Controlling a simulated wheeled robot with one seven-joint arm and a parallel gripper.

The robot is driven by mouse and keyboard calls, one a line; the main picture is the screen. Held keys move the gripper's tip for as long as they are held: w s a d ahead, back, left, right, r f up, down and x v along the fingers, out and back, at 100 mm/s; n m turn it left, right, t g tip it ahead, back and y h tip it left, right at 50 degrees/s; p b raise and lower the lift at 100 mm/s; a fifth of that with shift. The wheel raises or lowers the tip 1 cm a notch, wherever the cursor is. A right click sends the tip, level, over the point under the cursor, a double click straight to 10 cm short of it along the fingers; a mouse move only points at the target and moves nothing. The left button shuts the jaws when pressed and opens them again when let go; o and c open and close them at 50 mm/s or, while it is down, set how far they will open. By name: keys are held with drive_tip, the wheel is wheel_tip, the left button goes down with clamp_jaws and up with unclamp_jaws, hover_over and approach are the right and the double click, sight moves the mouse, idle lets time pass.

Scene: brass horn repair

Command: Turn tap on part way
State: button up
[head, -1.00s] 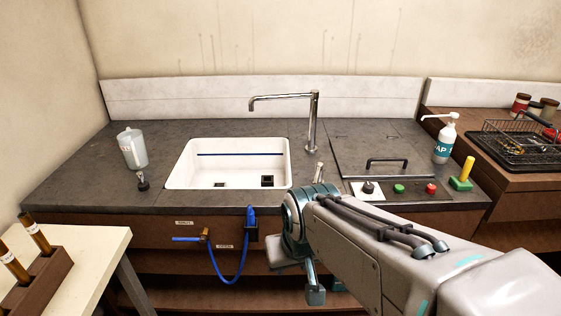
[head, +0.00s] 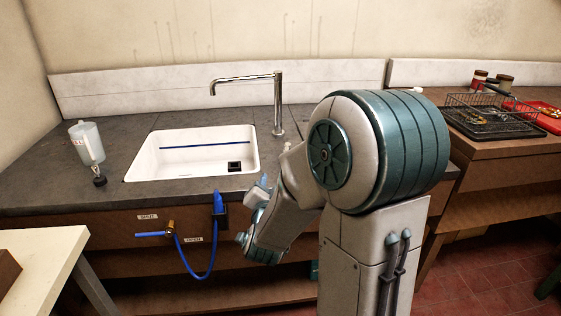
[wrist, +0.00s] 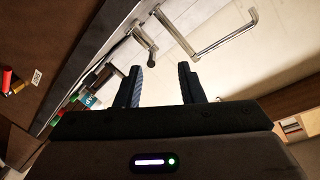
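My arm hides the lever in the head view. A brass valve with a blue handle (head: 152,234) is on the counter front; the handle points left, under a "SHUT" label, with another label lower right. My gripper (wrist: 160,82) is open and empty between its fingers, apart from lever and tap. In the head view it is mostly hidden by my arm.
The white sink (head: 190,172) is empty, with a dark square inside. A blue hose (head: 205,270) loops below the counter edge. A clear jug (head: 88,142) stands left of the sink. A wire basket (head: 495,112) is at far right.

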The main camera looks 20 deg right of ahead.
drive_tip(key=shift+m+h, duration=0.8)
drive_tip(key=shift+h, duration=0.1)
drive_tip(key=x, duration=0.4)
drive_tip(key=d+p+x, duration=0.1)
drive_tip(key=x, duration=0.4)
drive_tip(key=s+x, duration=0.1)
drive_tip(key=x, duration=0.4)
drive_tip(key=shift+d+r, duration=0.25)
drive_tip(key=shift+d, duration=0.25)
clamp_jaws()
